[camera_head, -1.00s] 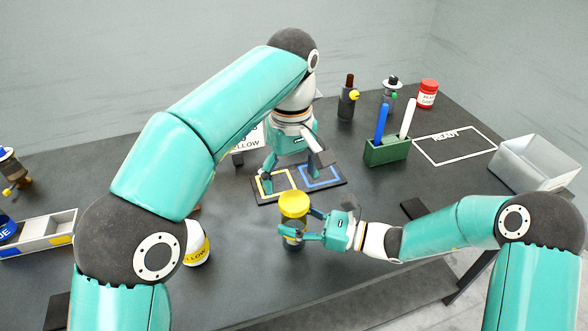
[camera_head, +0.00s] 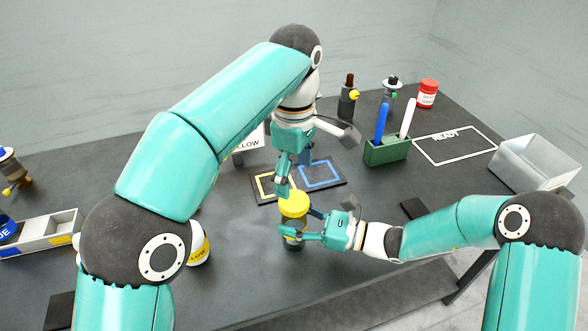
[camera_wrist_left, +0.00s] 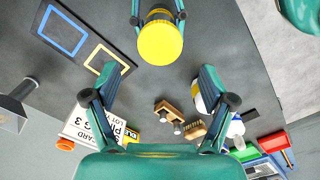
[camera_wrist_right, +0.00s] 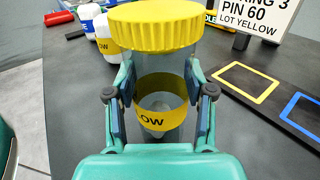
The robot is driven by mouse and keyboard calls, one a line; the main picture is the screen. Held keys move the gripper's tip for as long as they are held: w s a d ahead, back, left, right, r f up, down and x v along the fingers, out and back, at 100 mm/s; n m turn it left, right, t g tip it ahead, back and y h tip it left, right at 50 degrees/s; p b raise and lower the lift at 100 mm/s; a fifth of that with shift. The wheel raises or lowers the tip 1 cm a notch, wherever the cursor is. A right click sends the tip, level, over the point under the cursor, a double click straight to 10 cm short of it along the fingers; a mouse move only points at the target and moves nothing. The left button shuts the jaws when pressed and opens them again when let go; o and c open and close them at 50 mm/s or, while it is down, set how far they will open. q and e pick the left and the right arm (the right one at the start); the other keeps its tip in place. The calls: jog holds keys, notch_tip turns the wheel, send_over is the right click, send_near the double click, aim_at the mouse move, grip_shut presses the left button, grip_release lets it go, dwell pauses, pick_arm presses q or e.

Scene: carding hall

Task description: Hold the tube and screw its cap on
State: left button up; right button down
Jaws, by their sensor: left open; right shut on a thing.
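The clear tube (camera_wrist_right: 163,72) with a yellow label band stands upright, with its wide ribbed yellow cap (camera_wrist_right: 152,27) sitting on top. Whether the cap is threaded down cannot be told. In the head view the cap (camera_head: 293,205) hides much of the tube. My right gripper (camera_head: 305,226) is shut around the tube below the cap, from the right. My left gripper (camera_head: 292,172) is open and empty, pointing down just behind the cap. In the left wrist view the cap (camera_wrist_left: 160,42) lies beyond my left fingertips, apart from them.
A dark board with yellow and blue outlines (camera_head: 322,175) lies behind the tube. A yellow-labelled white jar (camera_head: 198,247) stands left. A green holder (camera_head: 387,151) with two sticks, a red-lidded jar (camera_head: 427,94) and a grey bin (camera_head: 538,162) are right.

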aim_at(294, 200)
pick_arm(q)
jog(key=shift+f, duration=3.8)
